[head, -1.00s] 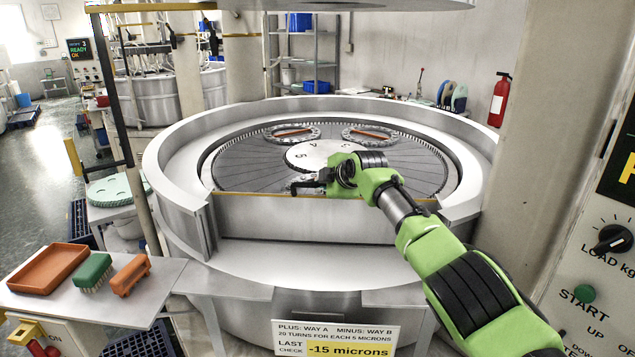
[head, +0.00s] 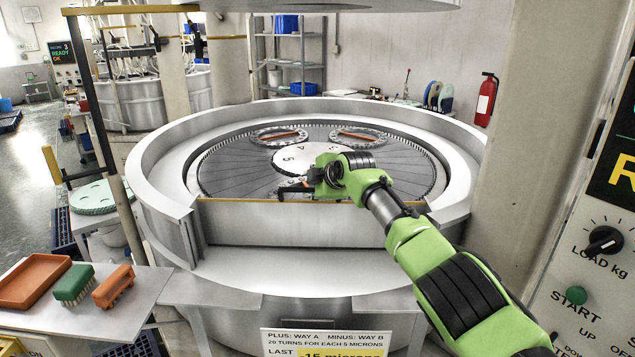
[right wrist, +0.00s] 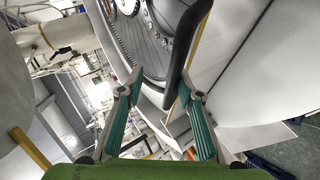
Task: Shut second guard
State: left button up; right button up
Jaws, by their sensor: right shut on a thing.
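The guard (head: 290,222) is a curved pale grey panel with a yellow top edge, at the front of the round lapping machine's ring wall (head: 160,205). In the head view it stands upright in the front gap, its left end close to the wall's end. My right gripper (head: 291,188) is at its top edge, reaching in from the right. In the right wrist view the gripper (right wrist: 160,92) is shut on a dark bar-like handle (right wrist: 182,55) beside the yellow edge. The right end of the guard is partly hidden by my arm. My left gripper is out of view.
The lapping plate (head: 240,170) lies inside the ring, with round carriers on it. A side table (head: 130,300) at left holds an orange tray (head: 33,281) and brushes. A control panel (head: 590,270) and a pillar stand at right. A sign (head: 325,343) hangs in front.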

jog(key=shift+r, duration=0.6)
jog(key=shift+s+d+r, duration=0.25)
jog(key=shift+s+d, duration=0.05)
jog(key=shift+s, duration=0.1)
jog(key=f+v, duration=0.1)
jog(key=v, duration=0.9)
jog(key=shift+s+r, duration=0.15)
jog(key=shift+s, duration=0.3)
